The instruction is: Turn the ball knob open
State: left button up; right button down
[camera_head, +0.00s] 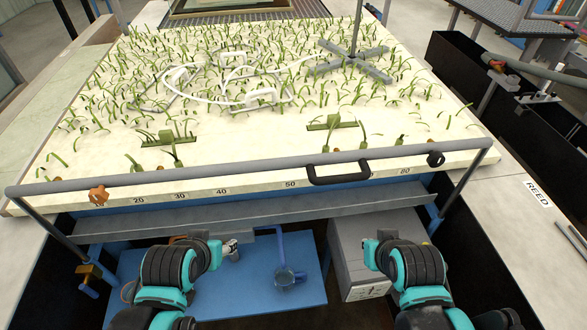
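A small dark rounded knob (436,159) sits on the right part of the grey front rail; it may be the ball knob, but its exact shape is too small to tell. My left gripper (232,250) is below the rail, over the blue platform, apart from both knobs. My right gripper (370,252) is in front of the grey box, below and left of the dark knob, not touching it. Both grippers' fingers are small and partly hidden by my wrists, so their opening is unclear.
Below are a blue platform (255,298) with a blue pipe, and a grey box (382,228). A dark trough (480,85) runs along the right.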

aim_at(435, 160)
jog(key=k+l+z, duration=0.15)
jog(key=l+z, duration=0.45)
jog(key=l, duration=0.2)
jog(key=k+l+z, duration=0.1)
jog(key=l+z, duration=0.15)
jog(key=l, duration=0.2)
